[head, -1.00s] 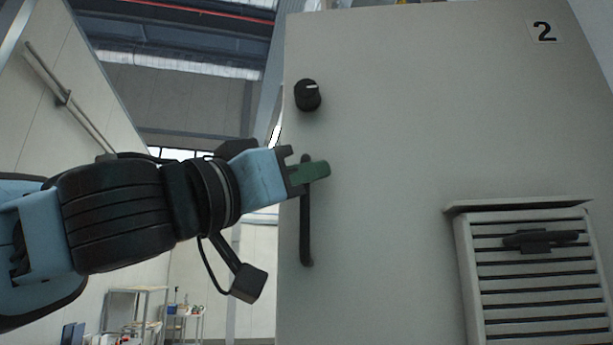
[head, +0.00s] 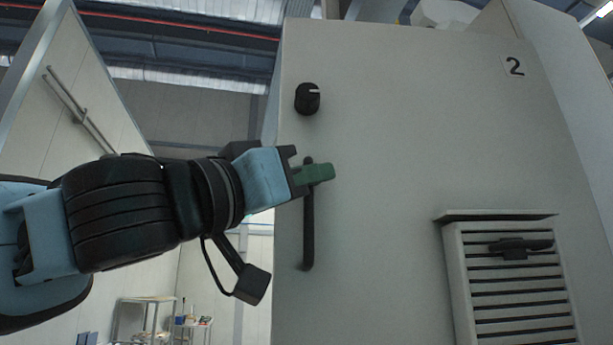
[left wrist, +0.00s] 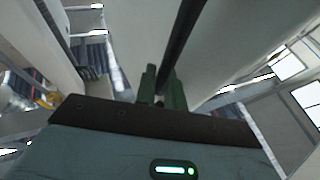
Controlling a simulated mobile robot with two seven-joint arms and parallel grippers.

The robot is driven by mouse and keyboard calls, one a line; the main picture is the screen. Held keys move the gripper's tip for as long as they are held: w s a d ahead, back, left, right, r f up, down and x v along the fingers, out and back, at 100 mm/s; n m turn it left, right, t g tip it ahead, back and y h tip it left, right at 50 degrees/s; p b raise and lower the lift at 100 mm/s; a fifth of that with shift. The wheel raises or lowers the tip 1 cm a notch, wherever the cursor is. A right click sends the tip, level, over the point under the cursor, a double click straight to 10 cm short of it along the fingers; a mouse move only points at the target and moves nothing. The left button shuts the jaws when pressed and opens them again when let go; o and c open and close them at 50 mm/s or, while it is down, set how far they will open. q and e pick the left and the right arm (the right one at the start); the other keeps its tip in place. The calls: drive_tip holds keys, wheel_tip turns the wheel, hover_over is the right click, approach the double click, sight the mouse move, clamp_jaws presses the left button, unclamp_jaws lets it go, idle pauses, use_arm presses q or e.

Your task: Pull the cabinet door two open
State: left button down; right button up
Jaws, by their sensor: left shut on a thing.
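Cabinet door two (head: 400,140) is a grey panel marked "2" at its upper right in the head view. Its black vertical bar handle (head: 308,230) is near the left edge, below a round black knob (head: 307,98). My left gripper (head: 318,174) comes in from the left and is shut on the upper part of the handle with its green fingers. In the left wrist view the dark handle bar (left wrist: 183,40) runs up from between the green fingers (left wrist: 161,88). The door stands at an angle to the cabinet side on the right. My right gripper is not in view.
A louvred vent (head: 510,285) with a black latch sits on the door's lower right. Another pale panel (head: 75,170) with a long bar stands at the left. Shelving (head: 150,312) with small items is far back at the lower left.

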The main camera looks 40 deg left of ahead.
use_arm(q)
drive_tip(key=shift+d, duration=0.15)
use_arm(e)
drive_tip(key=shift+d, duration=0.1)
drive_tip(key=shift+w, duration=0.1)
use_arm(q)
drive_tip(key=c, duration=1.8)
unclamp_jaws()
drive_tip(key=shift+o, duration=0.2)
drive_tip(key=v, duration=0.7)
drive_tip(key=shift+s, duration=0.35)
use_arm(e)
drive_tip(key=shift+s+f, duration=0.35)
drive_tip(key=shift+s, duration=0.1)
use_arm(q)
drive_tip(key=shift+f, duration=0.1)
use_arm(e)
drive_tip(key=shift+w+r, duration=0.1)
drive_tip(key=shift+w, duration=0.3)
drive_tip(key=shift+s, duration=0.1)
